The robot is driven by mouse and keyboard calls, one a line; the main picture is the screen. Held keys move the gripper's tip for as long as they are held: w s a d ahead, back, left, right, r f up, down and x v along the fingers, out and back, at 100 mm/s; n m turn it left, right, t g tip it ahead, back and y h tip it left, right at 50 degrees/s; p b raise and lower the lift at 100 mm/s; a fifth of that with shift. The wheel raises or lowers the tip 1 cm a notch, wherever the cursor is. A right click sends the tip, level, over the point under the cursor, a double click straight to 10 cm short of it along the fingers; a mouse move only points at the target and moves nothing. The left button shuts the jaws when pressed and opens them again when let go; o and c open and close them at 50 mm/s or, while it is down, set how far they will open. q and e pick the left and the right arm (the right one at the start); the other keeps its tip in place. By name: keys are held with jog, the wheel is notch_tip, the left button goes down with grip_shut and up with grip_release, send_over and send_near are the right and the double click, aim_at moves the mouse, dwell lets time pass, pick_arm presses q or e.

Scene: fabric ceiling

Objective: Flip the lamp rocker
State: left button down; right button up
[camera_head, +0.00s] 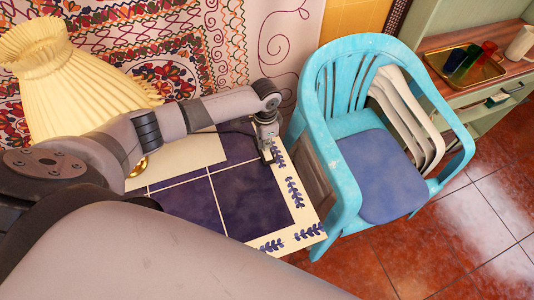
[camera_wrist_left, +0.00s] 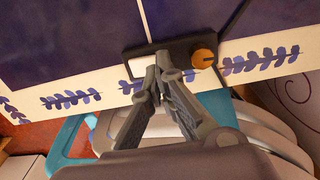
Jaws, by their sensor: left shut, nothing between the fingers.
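The lamp has a pleated cream shade (camera_head: 75,80) and stands at the left of the head view, with a bit of its brass base (camera_head: 138,166) showing below my arm. In the left wrist view, a dark switch housing (camera_wrist_left: 181,48) lies at the tiled table's edge, with a pale part (camera_wrist_left: 138,66) at its left and an orange round knob (camera_wrist_left: 204,58) at its right. My left gripper (camera_head: 268,158) is over the table's far right edge. Its fingers (camera_wrist_left: 160,72) are shut and empty, with the tips over the housing; contact and the rocker's tilt cannot be told.
The table (camera_head: 245,205) has dark blue tiles and a cream border with blue leaves. A turquoise chair (camera_head: 342,185) with a blue seat stands close to its right, with white chair parts behind. A sideboard at the back right holds a tray (camera_head: 490,72) with coloured glasses.

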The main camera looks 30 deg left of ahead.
pick_arm(q)
jog(key=shift+f+b, duration=0.35)
jog(key=shift+f, duration=0.4)
jog(key=shift+r, duration=0.1)
notch_tip(320, 180, up, 7)
jog(key=p, duration=0.7)
jog(key=shift+p, duration=0.35)
dwell(0.4)
